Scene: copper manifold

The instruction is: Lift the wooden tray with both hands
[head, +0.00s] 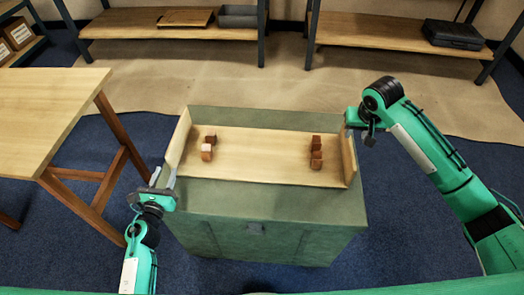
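The wooden tray (258,142) lies level on a green chest, with a raised side wall at its left and right ends. Small copper-brown blocks stand on it: a group at the left (207,152) and a row at the right (316,153). My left gripper (164,179) is at the near end of the tray's left wall, its fingers apart; I cannot tell whether it touches the wall. My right gripper (358,129) is by the far end of the right wall, pointing down. Its fingertips are partly hidden, so its opening is unclear.
The green chest (270,225) stands on blue carpet under the tray. A wooden table (45,110) is close on the left. Shelves at the back hold a grey bin (238,17), a wooden board (185,17) and a black case (453,34). Floor to the right is open.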

